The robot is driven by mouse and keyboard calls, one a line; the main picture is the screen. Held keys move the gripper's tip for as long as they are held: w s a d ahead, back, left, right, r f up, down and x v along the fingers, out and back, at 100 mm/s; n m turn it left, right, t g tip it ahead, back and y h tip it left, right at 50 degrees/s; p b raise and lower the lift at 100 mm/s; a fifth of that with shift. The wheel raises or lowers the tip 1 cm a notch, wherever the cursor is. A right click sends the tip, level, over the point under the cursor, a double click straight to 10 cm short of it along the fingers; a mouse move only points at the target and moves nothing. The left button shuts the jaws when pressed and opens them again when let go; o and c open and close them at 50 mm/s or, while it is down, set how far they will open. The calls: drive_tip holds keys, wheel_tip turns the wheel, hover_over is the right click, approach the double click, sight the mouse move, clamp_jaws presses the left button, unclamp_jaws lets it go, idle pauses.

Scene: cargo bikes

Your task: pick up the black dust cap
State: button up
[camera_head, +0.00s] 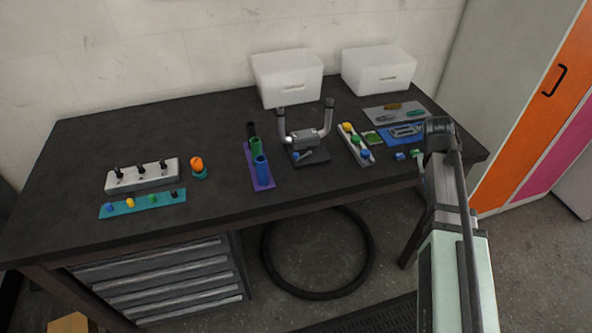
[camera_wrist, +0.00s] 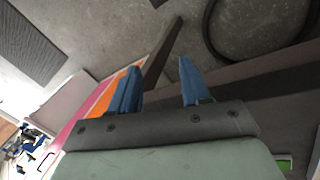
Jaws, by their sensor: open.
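A small black dust cap (camera_head: 174,194) stands at the right end of a teal strip (camera_head: 117,210) at the table's front left, in the head view. Blue, yellow and green caps stand in a row to its left. My gripper (camera_wrist: 157,78) shows in the wrist view with two blue fingers apart and nothing between them. It faces the floor and table edge, and the cap is not in that view. In the head view my arm is at the far right, well away from the cap; I cannot make out the fingers there.
A pale block (camera_head: 142,176) with three black-topped stems stands just behind the strip. An orange-topped piece (camera_head: 197,165) is to its right, then a purple tube rack (camera_head: 262,179). A handlebar stand (camera_head: 305,138) and white bins (camera_head: 287,78) are farther right. The table's left rear is clear.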

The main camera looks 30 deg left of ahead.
drive_tip(key=shift+m+t+y, duration=0.6)
drive_tip(key=shift+m+y, duration=0.1)
drive_tip(key=shift+m, duration=0.1)
drive_tip(key=a+r, duration=0.2)
drive_tip(key=a, duration=0.4)
drive_tip(key=s+a+r, duration=0.1)
drive_tip(key=a+r, duration=0.2)
drive_tip(key=a, duration=0.3)
drive_tip(key=a+r, duration=0.2)
drive_tip(key=a, duration=0.4)
drive_tip(key=shift+s+a+r, duration=0.2)
drive_tip(key=shift+s+r, duration=0.05)
drive_tip(key=shift+r, duration=0.15)
drive_tip(key=s+a+r+m+y, duration=0.1)
drive_tip(key=s+a+r, duration=0.3)
drive_tip(key=a, duration=0.5)
drive_tip(key=s+a+r+m, duration=0.1)
drive_tip(key=s+a+r, duration=0.25)
drive_tip(key=a, duration=0.55)
drive_tip(key=m+g, duration=0.3)
drive_tip(key=m, duration=1.1)
hover_over(173, 191)
drive_tip(key=shift+y, duration=0.3)
drive_tip(key=f, duration=0.7)
drive_tip(key=shift+s+d+f, duration=0.15)
drive_tip(key=shift+d+f, duration=0.05)
drive_tip(key=shift+a+f, duration=0.2)
drive_tip(key=shift+f, duration=2.85)
drive_tip(key=shift+c, duration=0.2)
clamp_jaws()
